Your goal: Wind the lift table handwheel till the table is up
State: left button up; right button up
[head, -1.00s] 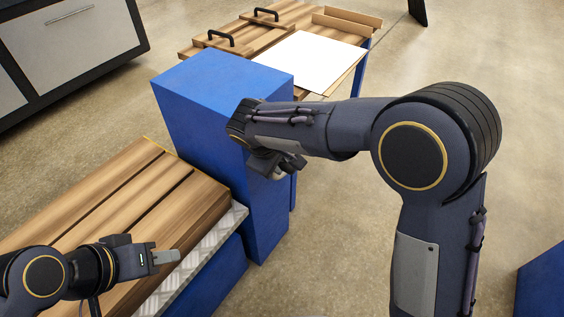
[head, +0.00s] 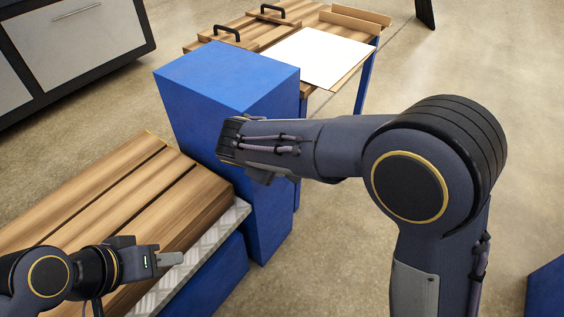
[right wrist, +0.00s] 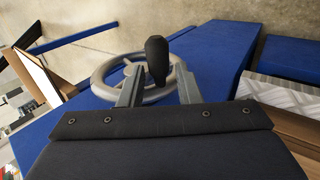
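The grey handwheel (right wrist: 103,75) shows in the right wrist view, against the blue housing (right wrist: 215,50). Its black knob (right wrist: 157,60) stands up between the two fingers of my right gripper (right wrist: 159,75). The fingers are apart, with a small gap seeming to show on each side of the knob. In the head view the wheel and right gripper are hidden behind my right forearm, beside the blue housing (head: 225,85). The lift table's plate (head: 236,215) carries wooden planks (head: 110,200). My left gripper (head: 170,259) is near the planks, seen from the side; its opening is unclear.
Behind the housing is a wooden table (head: 345,85) with a white sheet (head: 318,57) and black-handled boards (head: 228,32). A grey cabinet (head: 70,45) stands at the upper left. A blue block (head: 547,288) is at the lower right. The floor between is clear.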

jog(key=shift+o, duration=1.1)
pick_arm(q)
notch_tip(320, 180, up, 3)
jog(key=p, duration=0.2)
jog(key=shift+f+p, duration=0.15)
jog(key=shift+p, duration=0.2)
pick_arm(e)
jog(key=v, duration=0.7)
jog(key=shift+s+r, duration=0.2)
jog(key=shift+r, duration=0.1)
jog(key=shift+a, duration=0.1)
jog(key=w+d+f+g+y, duration=0.1)
jog(key=f, duration=0.1)
jog(key=w+d+f+g+y+b, duration=0.1)
jog(key=d, duration=0.1)
jog(key=w+d+f+g+b, duration=0.1)
jog(key=f, duration=0.1)
jog(key=shift+w+d+f+g+y, duration=0.25)
jog(key=shift+f+g+y, duration=0.1)
jog(key=shift+g+y, duration=0.05)
pick_arm(q)
jog(key=shift+s+a+f, duration=0.35)
jog(key=shift+s+f, duration=0.1)
jog(key=shift+f, duration=0.15)
jog(key=shift+s+a+f, duration=0.3)
jog(key=shift+s+f, duration=0.15)
jog(key=shift+f, duration=0.15)
